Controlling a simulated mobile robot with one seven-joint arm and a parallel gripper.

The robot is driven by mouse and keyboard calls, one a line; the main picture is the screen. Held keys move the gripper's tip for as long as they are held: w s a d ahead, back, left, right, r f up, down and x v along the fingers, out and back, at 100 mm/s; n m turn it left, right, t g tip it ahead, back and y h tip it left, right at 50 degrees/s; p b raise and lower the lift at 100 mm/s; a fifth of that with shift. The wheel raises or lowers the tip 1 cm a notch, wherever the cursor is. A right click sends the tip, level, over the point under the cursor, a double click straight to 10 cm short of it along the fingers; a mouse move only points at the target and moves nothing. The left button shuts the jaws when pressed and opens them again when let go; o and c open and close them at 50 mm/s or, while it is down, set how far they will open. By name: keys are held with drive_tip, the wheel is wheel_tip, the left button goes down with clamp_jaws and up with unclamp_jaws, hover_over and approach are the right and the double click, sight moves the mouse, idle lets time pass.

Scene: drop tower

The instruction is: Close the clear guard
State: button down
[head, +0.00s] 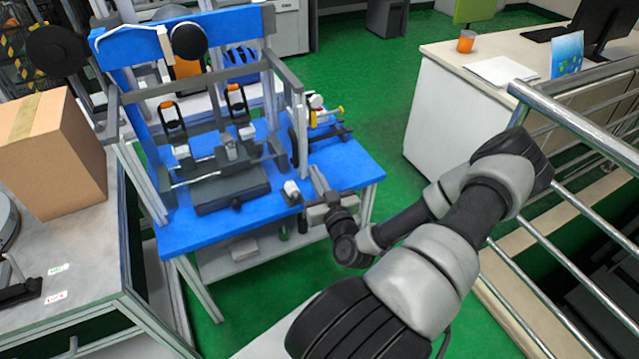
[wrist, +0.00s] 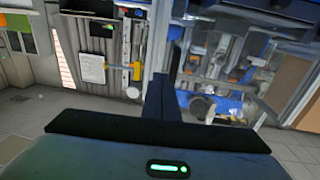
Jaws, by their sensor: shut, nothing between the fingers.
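The drop tower stands on a blue table (head: 345,160), with pale upright posts and a dark grey frame (head: 190,84) across its upper front. The clear guard is hard to make out; I cannot tell its exact edges or how far open it is. In the wrist view a see-through framed area (wrist: 225,62) lies right of my fingers. My gripper (head: 317,178) is at the table's front right, just right of the tower's right post. Its fingers are together and empty; they also show in the wrist view (wrist: 170,85) as one dark upright shape.
A cardboard box (head: 55,150) sits on the left bench. A small grey-white block (head: 291,190) is at the table's front edge beside my gripper. A metal railing (head: 570,125) stands close to my arm on the right. A white desk (head: 450,110) is behind; green floor lies between.

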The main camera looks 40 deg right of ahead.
sight(301, 148)
drive_tip(key=x, duration=0.8)
drive_tip(key=shift+w, duration=0.15)
drive_tip(key=shift+b, duration=0.3)
